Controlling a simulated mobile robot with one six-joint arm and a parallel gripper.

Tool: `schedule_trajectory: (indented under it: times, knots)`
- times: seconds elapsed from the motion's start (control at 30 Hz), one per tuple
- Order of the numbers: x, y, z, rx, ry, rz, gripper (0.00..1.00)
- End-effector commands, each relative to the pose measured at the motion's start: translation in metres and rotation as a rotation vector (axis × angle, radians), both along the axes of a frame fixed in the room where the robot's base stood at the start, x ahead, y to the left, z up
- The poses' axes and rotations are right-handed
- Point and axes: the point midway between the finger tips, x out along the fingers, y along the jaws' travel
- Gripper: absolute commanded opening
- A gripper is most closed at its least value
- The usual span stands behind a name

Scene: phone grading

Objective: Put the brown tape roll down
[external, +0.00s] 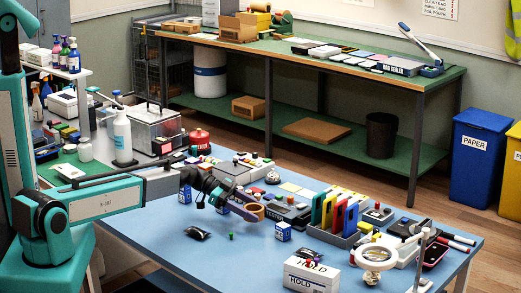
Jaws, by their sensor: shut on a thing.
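The brown tape roll (253,212) is at the tip of my gripper (246,211) in the external view, above the blue table (190,262). My gripper is shut on the roll, which appears tilted with its hole partly showing. My teal arm reaches in from the left. Whether the roll touches the table cannot be told for certain from this view.
A small blue-and-white box (283,231), a green piece (231,236) and a black pouch (198,233) lie near the gripper. A rack of coloured folders (335,218) stands to the right. A white HOLD box (311,275) is in front. The front left tabletop is clear.

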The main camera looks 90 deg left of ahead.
Motion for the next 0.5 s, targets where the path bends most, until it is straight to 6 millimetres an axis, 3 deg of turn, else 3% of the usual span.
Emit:
schedule_trajectory:
  times: [0.5]
  knots:
    - [0.0056,0.004,0.0,0.0,0.0,-0.001,0.32]
